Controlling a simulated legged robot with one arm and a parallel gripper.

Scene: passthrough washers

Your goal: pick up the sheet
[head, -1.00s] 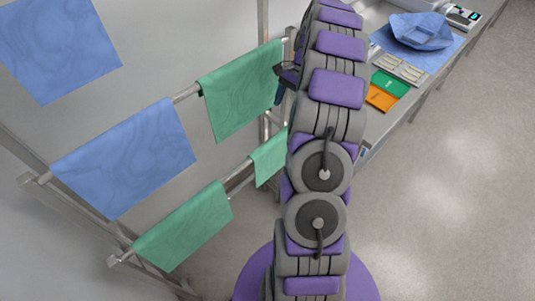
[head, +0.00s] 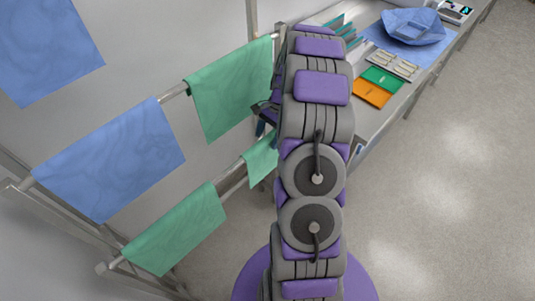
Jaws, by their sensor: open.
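Several cloth sheets hang over the rails of a rack in the head view; I cannot tell which one the task means. A green sheet (head: 230,88) hangs on the upper rail, with a blue sheet (head: 110,160) to its left. A lower green sheet (head: 175,230) and a small green sheet (head: 260,158), partly behind my arm, hang on the lower rail. Another blue sheet (head: 45,45) is at the top left. My gripper (head: 263,118) is open, mostly hidden by my arm, close to the upper green sheet's right edge; contact cannot be told.
A metal table (head: 373,122) on the right holds a blue cloth with a wrapped bundle (head: 408,28), a tray of small items (head: 393,64), and green (head: 382,78) and orange (head: 371,92) packets. The floor (head: 450,190) at right is clear. Metal rack posts stand behind my arm.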

